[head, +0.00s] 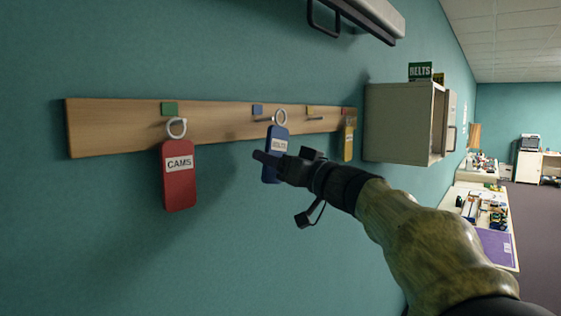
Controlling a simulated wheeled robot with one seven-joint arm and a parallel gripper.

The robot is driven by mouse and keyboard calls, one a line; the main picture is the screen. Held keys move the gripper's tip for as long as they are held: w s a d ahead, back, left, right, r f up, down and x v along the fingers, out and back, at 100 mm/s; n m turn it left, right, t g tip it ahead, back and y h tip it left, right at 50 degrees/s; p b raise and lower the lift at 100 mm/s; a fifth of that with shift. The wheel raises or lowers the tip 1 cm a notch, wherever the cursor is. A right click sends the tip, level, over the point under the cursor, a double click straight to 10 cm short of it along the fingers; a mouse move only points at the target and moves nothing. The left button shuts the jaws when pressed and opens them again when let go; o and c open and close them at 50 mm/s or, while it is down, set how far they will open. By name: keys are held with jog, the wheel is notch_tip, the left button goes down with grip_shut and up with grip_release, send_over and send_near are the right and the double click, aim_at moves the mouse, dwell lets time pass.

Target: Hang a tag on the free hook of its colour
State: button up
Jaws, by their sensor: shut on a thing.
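A wooden rail (220,121) on the teal wall carries hooks below small colour patches. A red tag (178,190) marked CAMS hangs by its white ring under the green patch (169,108). My gripper (278,160) is shut on a blue tag (277,138), which is upright with its white ring on top, close to the blue patch (257,110) and its hook (265,121). I cannot tell whether the ring is around that hook. The hook (315,119) under the yellow patch (310,109) looks bare. A yellow tag (349,142) hangs at the rail's right end, under a reddish patch.
A pale open-fronted wall cabinet (400,122) is just right of the rail, with a green BELTS sign (420,71) on top. A grey fixture (370,15) juts out above. Cluttered tables (512,238) stand at the right. The wall below the rail is clear.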

aim_at(246, 157)
jog(key=shift+w+a+f, duration=0.1)
jog(key=shift+w+a, duration=0.5)
jog(key=shift+a, duration=0.15)
jog(key=shift+w+a+f, duration=0.1)
jog(key=shift+w+a, duration=0.45)
jog(key=shift+a, duration=0.2)
jog(key=shift+w+a+f, duration=0.4)
jog(key=shift+a+f, duration=0.05)
jog(key=shift+a, duration=0.05)
jog(key=o, duration=0.9)
jog(key=shift+c, duration=0.2)
jog(key=b+v, duration=0.5)
jog(key=v, duration=1.2)
jog(key=shift+d, duration=0.15)
